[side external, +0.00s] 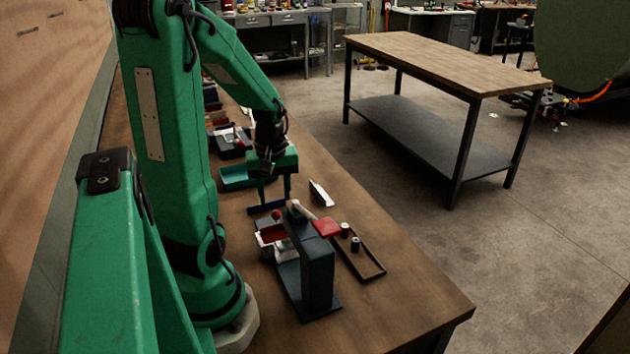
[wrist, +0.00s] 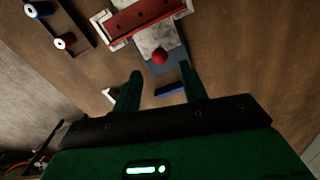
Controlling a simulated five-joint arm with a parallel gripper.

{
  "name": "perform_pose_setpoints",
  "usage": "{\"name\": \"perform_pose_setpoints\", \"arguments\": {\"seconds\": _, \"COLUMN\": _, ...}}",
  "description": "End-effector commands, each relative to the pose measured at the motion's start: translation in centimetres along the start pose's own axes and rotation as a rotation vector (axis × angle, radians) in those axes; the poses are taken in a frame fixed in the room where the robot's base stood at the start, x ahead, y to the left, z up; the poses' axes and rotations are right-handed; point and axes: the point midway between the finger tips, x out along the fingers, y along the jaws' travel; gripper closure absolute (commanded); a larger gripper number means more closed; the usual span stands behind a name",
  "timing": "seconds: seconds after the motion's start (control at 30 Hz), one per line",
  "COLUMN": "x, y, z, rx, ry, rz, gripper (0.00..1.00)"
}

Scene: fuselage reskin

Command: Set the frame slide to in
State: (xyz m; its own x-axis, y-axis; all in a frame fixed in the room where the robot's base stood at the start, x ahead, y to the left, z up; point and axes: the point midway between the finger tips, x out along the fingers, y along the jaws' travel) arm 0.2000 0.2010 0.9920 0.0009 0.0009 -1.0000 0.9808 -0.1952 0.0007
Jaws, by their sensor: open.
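The frame slide appears to be the grey plate (wrist: 172,57) with a red ball knob (wrist: 159,57), beside a red panel in a pale frame (wrist: 145,18) in the wrist view. In the side view the red knob (side external: 277,215) stands at the near end of my gripper, beside the dark upright fixture (side external: 318,275). My gripper (side external: 275,202) points down, open and empty. In the wrist view my gripper (wrist: 160,70) has its fingertips apart, with the knob showing between and just beyond them. I cannot tell the knob's exact depth or how far the slide is in.
A blue bar (side external: 266,208) lies close under my fingers. A brown tray (side external: 372,270) with two small spools stands right of the fixture. A white angled piece (side external: 321,193) is right of my gripper. A teal tray (side external: 236,178) lies behind. The front right bench corner is clear.

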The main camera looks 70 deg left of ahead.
Motion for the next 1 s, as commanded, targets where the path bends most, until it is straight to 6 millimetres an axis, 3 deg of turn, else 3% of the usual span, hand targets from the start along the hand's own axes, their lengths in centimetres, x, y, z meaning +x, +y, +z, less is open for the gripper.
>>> {"name": "perform_pose_setpoints", "arguments": {"seconds": 0.63, "x": -0.47, "y": 0.0, "z": 0.01, "rx": 0.047, "ry": 0.0, "rz": 0.0, "gripper": 0.56}}
{"name": "perform_pose_setpoints", "arguments": {"seconds": 1.0, "x": -0.61, "y": 0.0, "z": 0.04, "rx": 0.442, "ry": 0.0, "rz": 0.0, "gripper": 0.56}}
